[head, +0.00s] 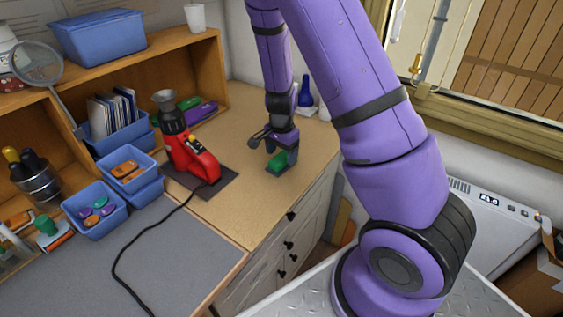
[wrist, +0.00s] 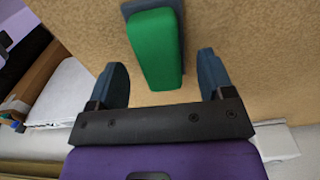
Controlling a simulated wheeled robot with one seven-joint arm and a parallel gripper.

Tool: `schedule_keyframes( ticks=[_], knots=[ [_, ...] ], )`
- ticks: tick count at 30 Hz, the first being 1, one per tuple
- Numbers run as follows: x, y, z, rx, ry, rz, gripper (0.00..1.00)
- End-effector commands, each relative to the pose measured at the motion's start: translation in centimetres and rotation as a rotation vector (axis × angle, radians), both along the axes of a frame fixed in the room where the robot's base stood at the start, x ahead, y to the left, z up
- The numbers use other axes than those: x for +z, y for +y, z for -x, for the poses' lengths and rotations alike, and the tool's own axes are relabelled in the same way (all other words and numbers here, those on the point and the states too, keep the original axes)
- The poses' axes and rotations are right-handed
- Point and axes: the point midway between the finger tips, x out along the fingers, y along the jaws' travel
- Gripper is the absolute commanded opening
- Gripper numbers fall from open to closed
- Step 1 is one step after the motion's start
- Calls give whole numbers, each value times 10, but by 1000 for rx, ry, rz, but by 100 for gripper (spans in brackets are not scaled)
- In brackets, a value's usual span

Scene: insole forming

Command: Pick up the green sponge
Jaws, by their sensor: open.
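The green sponge (head: 277,162) lies on the wooden counter near its front edge, right of the red machine. In the wrist view the green sponge (wrist: 155,48) is a long green block with a dark grey-blue layer at its far end and side. My gripper (head: 270,145) is just above the sponge in the head view. In the wrist view my gripper (wrist: 162,78) is open, with one blue finger on each side of the sponge's near end. The fingers look apart from the sponge. How far they are above the counter is hard to tell.
A red machine (head: 190,150) stands on a dark mat left of my gripper, with a black cable running forward. Blue bins (head: 95,210) with small coloured items are further left. A blue bottle (head: 305,92) stands behind. The counter (head: 245,205) in front is clear.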

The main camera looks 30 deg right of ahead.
Motion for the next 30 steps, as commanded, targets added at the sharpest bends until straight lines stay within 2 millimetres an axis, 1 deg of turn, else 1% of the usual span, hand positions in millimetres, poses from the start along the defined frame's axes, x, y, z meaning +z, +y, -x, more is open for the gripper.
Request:
schedule_keyframes(
  ticks=[1,3,5,13,14,15,17,18,20,21,30],
  knots=[
    [-7,-1,0,-4,2,0,74],
    [-15,-1,0,-1,1,0,74],
    [-19,-1,0,-2,-1,0,74],
    [-22,0,0,0,-2,-1,74],
    [-22,0,0,0,-2,-1,72],
    [-22,0,0,0,-2,-1,63],
    [-22,0,0,0,-2,-1,49],
    [-22,0,0,0,-2,-1,40],
    [-22,0,0,0,-2,-1,26],
    [-22,0,0,0,-2,-1,21],
    [-21,-1,0,0,-2,-1,21]
  ],
)
